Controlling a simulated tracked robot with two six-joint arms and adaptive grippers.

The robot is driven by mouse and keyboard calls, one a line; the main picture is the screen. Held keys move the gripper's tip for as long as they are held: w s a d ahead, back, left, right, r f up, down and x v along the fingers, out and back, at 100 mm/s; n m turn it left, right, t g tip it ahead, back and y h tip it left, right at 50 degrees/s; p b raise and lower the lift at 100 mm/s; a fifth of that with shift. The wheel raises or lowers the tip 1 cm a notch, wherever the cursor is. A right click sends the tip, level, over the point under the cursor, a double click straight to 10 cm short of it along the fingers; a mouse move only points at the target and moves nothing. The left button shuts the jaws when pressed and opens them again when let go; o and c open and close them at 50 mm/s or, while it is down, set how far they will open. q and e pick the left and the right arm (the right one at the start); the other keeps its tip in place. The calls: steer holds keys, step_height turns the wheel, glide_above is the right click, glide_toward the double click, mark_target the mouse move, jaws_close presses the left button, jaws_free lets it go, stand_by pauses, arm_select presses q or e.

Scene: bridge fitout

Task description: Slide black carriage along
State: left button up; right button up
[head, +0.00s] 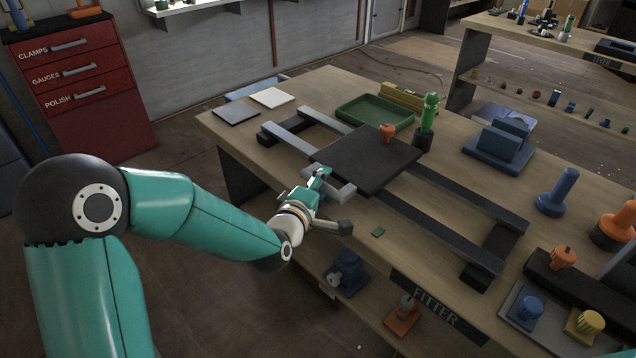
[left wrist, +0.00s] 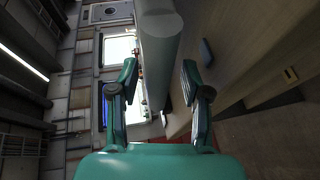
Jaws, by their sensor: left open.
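The black carriage (head: 365,158) is a flat dark plate lying across two parallel rails (head: 430,230) on the wooden bench. An orange knob (head: 387,132) stands on its far side. A pale grey handle (head: 343,190) sticks out at its near left side. My left gripper (head: 326,190) is at this handle, in front of the bench edge. In the left wrist view my left gripper (left wrist: 158,78) has its two teal fingers apart. A grey bar (left wrist: 160,40), apparently the handle, reaches in between them; contact cannot be made out. My right gripper is not in view.
A green tray (head: 375,112) and a green bottle-like tool (head: 428,115) stand behind the carriage. A blue stand (head: 500,145) and blue plunger-like piece (head: 556,192) are further right. The rails right of the carriage look clear.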

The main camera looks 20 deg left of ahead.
arm_select(q)
steer(key=shift+s, duration=0.1)
steer(key=s+r, duration=0.1)
steer(key=s, duration=0.6)
steer(key=shift+r, duration=0.1)
steer(key=s+d+f+m+g+h+p, duration=0.1)
steer(key=s+d+f+g+p, duration=0.15)
steer(key=f+g+p, duration=0.35)
steer(key=s+d+f+m+g+p, duration=0.1)
steer(key=s+f+m+p, duration=0.2)
steer(key=f, duration=0.5)
steer(key=s+d+f+m+g+h+p, duration=0.1)
steer(key=s+d+f+m+g, duration=0.2)
steer(key=s, duration=0.5)
steer(key=s+d+f+m+g+h+p, duration=0.1)
steer(key=s+d+f+m+g+h, duration=0.1)
steer(key=s+f+m+g, duration=0.3)
steer(key=s+d+f+m, duration=0.1)
steer(key=s+f+m, duration=0.1)
steer(key=s+m, duration=0.1)
steer(key=shift+s+d+f+p, duration=0.15)
steer(key=shift+s+d+p, duration=0.15)
steer(key=shift+s+d, duration=0.1)
